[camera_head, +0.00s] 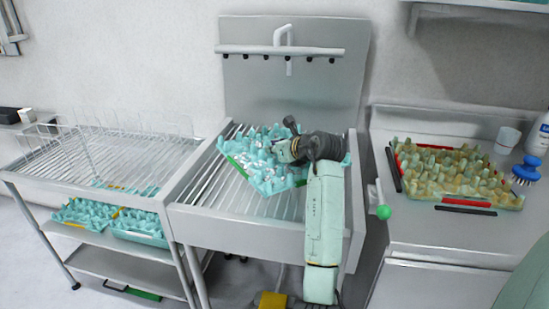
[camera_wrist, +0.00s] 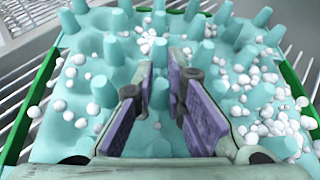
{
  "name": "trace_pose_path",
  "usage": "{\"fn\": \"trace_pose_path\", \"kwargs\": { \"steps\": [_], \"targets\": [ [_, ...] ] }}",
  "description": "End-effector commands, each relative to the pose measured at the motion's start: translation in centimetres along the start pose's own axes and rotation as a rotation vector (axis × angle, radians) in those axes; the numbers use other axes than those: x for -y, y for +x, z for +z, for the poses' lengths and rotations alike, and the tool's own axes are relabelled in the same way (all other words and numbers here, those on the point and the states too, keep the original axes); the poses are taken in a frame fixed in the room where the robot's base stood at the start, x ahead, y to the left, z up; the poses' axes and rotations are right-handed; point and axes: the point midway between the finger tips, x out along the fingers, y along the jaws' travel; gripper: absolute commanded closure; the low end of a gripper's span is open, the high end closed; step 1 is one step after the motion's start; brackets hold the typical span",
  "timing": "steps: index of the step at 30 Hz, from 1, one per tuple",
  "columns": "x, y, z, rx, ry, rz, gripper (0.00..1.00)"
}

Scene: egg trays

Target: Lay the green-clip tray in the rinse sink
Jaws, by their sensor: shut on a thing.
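The green-clip tray (camera_head: 262,178) is teal with rows of pegs and has a green clip (camera_head: 235,162) on its left edge. It is over the barred top of the rinse sink (camera_head: 207,190); whether it rests on the bars I cannot tell. My gripper (camera_head: 284,152) reaches onto the tray from the right. In the wrist view, the purple-padded fingers (camera_wrist: 165,97) are shut on a peg in the middle of the tray (camera_wrist: 75,125). Green clips show on both sides there, and many white beads lie among the pegs. My wrist hides the tray's right part in the head view.
A wire rack table (camera_head: 60,160) stands left, with teal trays (camera_head: 85,214) on its shelf. A tall backsplash (camera_head: 295,95) rises behind the sink.

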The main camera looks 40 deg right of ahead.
Motion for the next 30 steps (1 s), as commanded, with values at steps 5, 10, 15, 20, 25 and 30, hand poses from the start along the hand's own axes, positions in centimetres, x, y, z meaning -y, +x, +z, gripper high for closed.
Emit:
{"fn": "trace_pose_path", "kwargs": {
  "steps": [5, 10, 15, 20, 25, 30],
  "targets": [
    [-0.1, 1.1, -2.2, -0.002, 0.003, 0.001, 1.0],
    [-0.1, 1.7, -3.6, 0.0, 0.0, -0.001, 1.0],
    [-0.1, 1.8, -3.8, 0.0, 0.0, -0.001, 1.0],
    [-0.1, 1.8, -3.8, -0.001, 0.001, 0.0, 0.79],
    [-0.1, 1.8, -3.8, -0.001, 0.0, -0.001, 0.68],
    [-0.1, 1.8, -3.7, -0.001, 0.0, -0.001, 0.68]
  ]
}}
